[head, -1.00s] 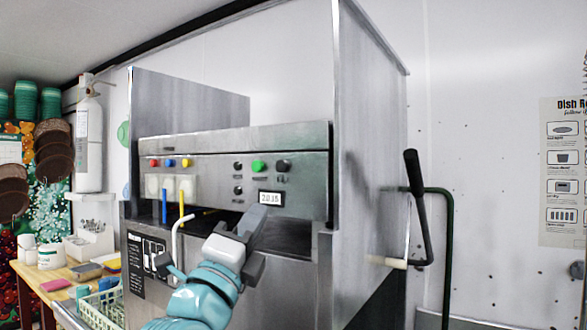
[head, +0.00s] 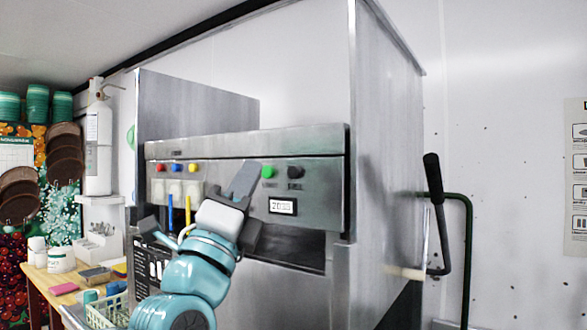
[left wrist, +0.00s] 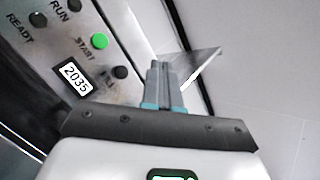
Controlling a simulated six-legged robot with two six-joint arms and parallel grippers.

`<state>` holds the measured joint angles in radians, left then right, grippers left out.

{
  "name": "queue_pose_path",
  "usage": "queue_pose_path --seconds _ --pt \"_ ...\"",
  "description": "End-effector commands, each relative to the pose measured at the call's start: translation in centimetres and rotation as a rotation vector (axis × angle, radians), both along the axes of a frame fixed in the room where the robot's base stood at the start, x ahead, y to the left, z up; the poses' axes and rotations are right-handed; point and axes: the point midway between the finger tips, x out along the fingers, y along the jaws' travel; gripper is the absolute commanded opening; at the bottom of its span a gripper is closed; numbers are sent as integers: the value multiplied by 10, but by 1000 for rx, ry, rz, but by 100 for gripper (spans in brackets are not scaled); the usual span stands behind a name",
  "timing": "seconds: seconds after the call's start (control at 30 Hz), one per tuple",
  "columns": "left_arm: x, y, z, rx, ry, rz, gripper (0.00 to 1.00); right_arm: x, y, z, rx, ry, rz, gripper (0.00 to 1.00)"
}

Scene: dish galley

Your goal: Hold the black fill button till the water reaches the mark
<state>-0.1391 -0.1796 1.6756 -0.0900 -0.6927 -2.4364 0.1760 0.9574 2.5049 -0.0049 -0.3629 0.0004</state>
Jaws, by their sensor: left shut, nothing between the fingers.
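The black fill button (head: 295,172) is on the steel machine's front panel, right of the green start button (head: 268,172). In the left wrist view the black button (left wrist: 120,72) has a label partly hidden, with the green button (left wrist: 100,41) above it. My left gripper (head: 245,178) is shut and empty, in front of the panel and left of both buttons in the head view. In the left wrist view its fingertips (left wrist: 160,68) appear right of the black button, not over it. I see no water or mark. My right gripper is not in view.
A display (head: 283,206) sits below the buttons; it reads 2035 in the left wrist view (left wrist: 75,78). The machine's tall side wall (head: 385,150) stands right of the panel. A black-gripped lever (head: 433,180) is beyond it. A table (head: 50,283) holds supplies at left.

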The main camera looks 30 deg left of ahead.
Motion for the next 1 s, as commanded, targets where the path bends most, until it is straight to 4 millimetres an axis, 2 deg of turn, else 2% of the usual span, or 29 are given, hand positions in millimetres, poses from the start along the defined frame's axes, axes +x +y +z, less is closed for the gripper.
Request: queue_pose_path --seconds 0.2,0.43,0.63,1.0 --pt "37 -2 3 0 5 0 0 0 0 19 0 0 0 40" --pt "63 -3 1 -1 2 -2 0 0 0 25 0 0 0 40" --pt "71 -3 0 0 0 -1 0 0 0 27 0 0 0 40" --pt "72 -4 0 -1 0 -2 0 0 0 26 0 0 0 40"
